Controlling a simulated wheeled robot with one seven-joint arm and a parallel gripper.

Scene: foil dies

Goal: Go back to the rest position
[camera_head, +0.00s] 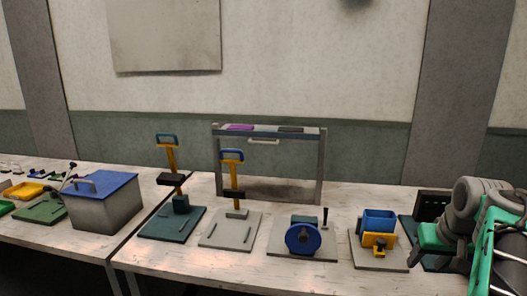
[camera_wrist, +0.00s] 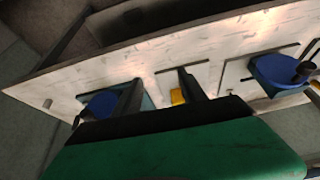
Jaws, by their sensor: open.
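In the head view my green and grey arm fills the right edge, above the right end of the workbench (camera_head: 150,262); the fingertips are not clear there. In the wrist view a yellow part (camera_wrist: 178,97) lies behind the fingers, a blue part (camera_wrist: 101,103) is to their left, and a round blue part (camera_wrist: 283,70) is to their right.
Two presses with yellow posts (camera_head: 172,155) (camera_head: 236,190), a blue-wheeled device (camera_head: 303,239) and a blue bin on a plate (camera_head: 378,221) line the bench. A grey rack (camera_head: 320,165) stands behind. A blue-lidded box (camera_head: 105,210) and trays (camera_head: 28,190) are on the left table.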

